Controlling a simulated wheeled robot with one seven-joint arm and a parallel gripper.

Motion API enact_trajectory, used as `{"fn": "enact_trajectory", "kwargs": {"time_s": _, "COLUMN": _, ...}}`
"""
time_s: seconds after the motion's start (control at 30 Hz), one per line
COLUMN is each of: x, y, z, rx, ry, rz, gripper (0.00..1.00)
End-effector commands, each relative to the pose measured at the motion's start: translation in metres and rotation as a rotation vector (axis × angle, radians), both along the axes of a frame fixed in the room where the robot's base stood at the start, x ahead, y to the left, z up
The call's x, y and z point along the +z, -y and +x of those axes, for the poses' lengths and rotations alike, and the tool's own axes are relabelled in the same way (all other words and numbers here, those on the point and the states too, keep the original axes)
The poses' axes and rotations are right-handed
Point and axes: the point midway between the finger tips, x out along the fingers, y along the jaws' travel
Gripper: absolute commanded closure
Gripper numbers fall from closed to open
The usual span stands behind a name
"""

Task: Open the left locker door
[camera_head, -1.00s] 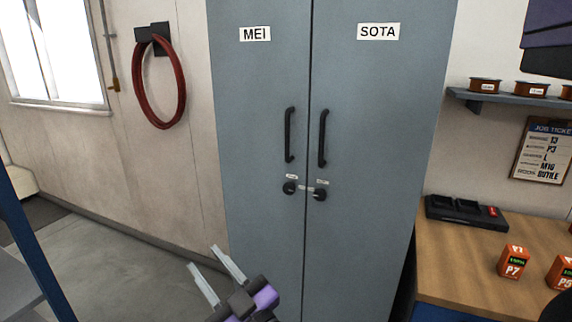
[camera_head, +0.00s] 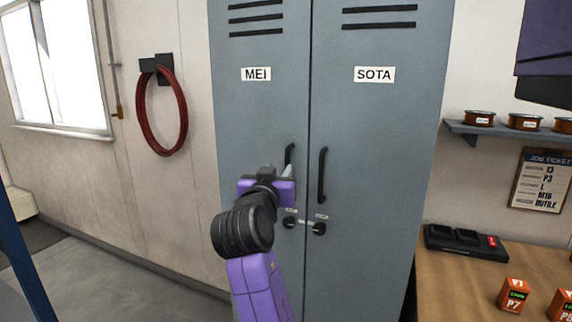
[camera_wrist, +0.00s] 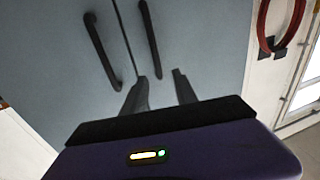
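The left locker door (camera_head: 258,120), labelled MEI, looks shut and level with the right door. Its black vertical handle (camera_head: 289,155) is partly hidden by my gripper (camera_head: 287,172) in the head view. In the wrist view, which looks turned upside down, the MEI handle (camera_wrist: 150,38) ends between the tips of my gripper (camera_wrist: 160,75). The two fingers are apart. I cannot tell whether they touch the handle. A black round lock (camera_head: 289,222) sits below the handle.
The right door, labelled SOTA (camera_head: 374,110), has its own handle (camera_head: 322,175) and lock (camera_head: 318,228) close by. A workbench (camera_head: 460,290) stands at right. A red hose (camera_head: 166,125) hangs on the left wall.

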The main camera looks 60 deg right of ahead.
Motion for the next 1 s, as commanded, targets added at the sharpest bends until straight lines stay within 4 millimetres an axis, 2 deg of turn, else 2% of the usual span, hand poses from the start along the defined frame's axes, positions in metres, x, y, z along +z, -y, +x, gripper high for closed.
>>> {"fn": "enact_trajectory", "kwargs": {"time_s": 0.17, "x": -0.006, "y": 0.008, "z": -0.003, "rx": -0.018, "ry": 0.011, "rz": 0.034, "gripper": 0.66}}
{"fn": "enact_trajectory", "kwargs": {"time_s": 0.5, "x": -0.005, "y": 0.055, "z": 0.011, "rx": -0.015, "ry": 0.011, "rz": 0.033, "gripper": 0.66}}
{"fn": "enact_trajectory", "kwargs": {"time_s": 0.63, "x": -0.005, "y": 0.068, "z": 0.015, "rx": -0.014, "ry": 0.012, "rz": 0.032, "gripper": 0.66}}
{"fn": "enact_trajectory", "kwargs": {"time_s": 1.0, "x": -0.007, "y": 0.076, "z": 0.018, "rx": -0.012, "ry": 0.013, "rz": 0.032, "gripper": 0.66}}
